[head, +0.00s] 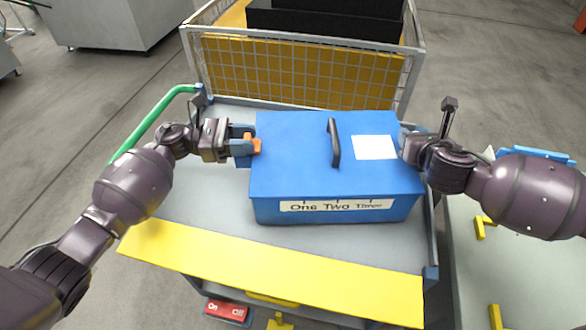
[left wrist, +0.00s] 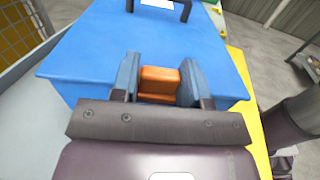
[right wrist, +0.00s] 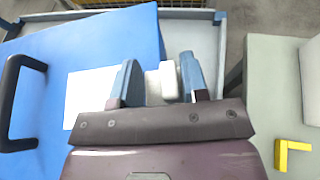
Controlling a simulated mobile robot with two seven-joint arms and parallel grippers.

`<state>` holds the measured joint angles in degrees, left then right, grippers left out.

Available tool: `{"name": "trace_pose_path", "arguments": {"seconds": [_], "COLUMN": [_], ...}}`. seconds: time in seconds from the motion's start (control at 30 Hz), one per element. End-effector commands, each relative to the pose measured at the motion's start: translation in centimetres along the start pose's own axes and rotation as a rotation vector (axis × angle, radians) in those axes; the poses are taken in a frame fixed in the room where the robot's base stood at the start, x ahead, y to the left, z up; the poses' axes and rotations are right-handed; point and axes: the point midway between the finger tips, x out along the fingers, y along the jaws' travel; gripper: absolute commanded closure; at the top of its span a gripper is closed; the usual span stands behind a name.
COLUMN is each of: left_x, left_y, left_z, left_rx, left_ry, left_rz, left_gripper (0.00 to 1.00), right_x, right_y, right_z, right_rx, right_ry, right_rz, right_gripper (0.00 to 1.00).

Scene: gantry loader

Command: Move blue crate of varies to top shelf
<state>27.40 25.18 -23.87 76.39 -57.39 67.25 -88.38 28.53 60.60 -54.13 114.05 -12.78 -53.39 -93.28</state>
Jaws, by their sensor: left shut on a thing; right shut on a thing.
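A blue crate (head: 300,160) with a lid, a black handle (head: 334,143), a white label and a front strip reading "One Two Three" sits on a grey cart top (head: 200,205). My left gripper (head: 250,146) is shut on an orange grip block at the crate's left side; the block (left wrist: 159,84) shows between the fingers in the left wrist view. My right gripper (right wrist: 162,82) is at the crate's right side, shut on a white block there. In the head view the right fingertips are mostly hidden behind the wrist. The crate looks level.
A wire mesh cage (head: 300,75) with yellow panels and black bins stands behind the cart. A yellow board (head: 270,275) runs along the cart's front edge. A green rail (head: 150,120) is at left. A pale table (head: 515,265) with yellow brackets stands at right.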

Motion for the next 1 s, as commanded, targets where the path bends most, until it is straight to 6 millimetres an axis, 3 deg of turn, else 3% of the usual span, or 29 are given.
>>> {"name": "trace_pose_path", "arguments": {"seconds": [0.3, 0.33, 0.5, 1.0], "left_x": [0.1, 0.0, 0.0, -0.2], "left_y": [0.0, 0.0, 0.0, 0.0], "left_z": [-1.1, -1.2, -1.2, -1.2], "left_rx": [0.001, -0.001, -0.001, -0.001], "left_ry": [-0.003, -0.001, 0.000, 0.000], "left_rz": [-0.001, 0.000, 0.000, 0.000], "left_gripper": [1.00, 0.56, 0.33, 0.33], "right_x": [0.5, 0.4, 0.4, 0.4], "right_y": [0.0, 0.0, 0.0, 0.0], "right_z": [-0.9, -1.1, -1.1, -1.1], "right_rx": [0.000, -0.001, 0.000, 0.000], "right_ry": [-0.004, -0.001, 0.000, 0.000], "right_rz": [0.000, -0.001, -0.001, 0.000], "right_gripper": [1.00, 0.56, 0.34, 0.34]}}
